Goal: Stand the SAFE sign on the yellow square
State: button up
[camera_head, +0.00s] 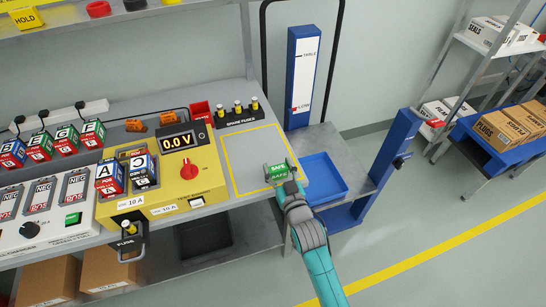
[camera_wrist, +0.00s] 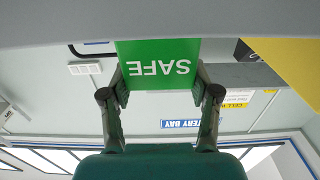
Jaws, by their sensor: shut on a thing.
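The green SAFE sign (camera_head: 277,171) is in my gripper (camera_head: 283,181) at the right-hand part of the yellow square (camera_head: 248,160), an outlined area on the grey bench top. I cannot tell whether the sign's bottom touches the bench. In the wrist view the sign (camera_wrist: 157,65) fills the gap between the two fingers of my gripper (camera_wrist: 160,82), and its lettering appears upside down. The fingers press on its two side edges. The rest of the square's inside is bare. My gripper and the sign hide part of its right edge.
A yellow tester (camera_head: 188,187) with a red knob stands left of the square. Spare fuses (camera_head: 238,109) stand in a row behind it. A blue tray (camera_head: 325,178) lies to the right, beyond the bench edge, near a blue post (camera_head: 301,75).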

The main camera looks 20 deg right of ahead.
jog(key=w, duration=0.4)
jog(key=shift+w, duration=0.25)
jog(key=shift+w+f, duration=0.1)
jog(key=shift+w, duration=0.15)
jog(key=shift+f, duration=0.2)
jog(key=shift+f, duration=0.1)
jog(key=o, duration=1.2)
jog(key=shift+c, duration=0.2)
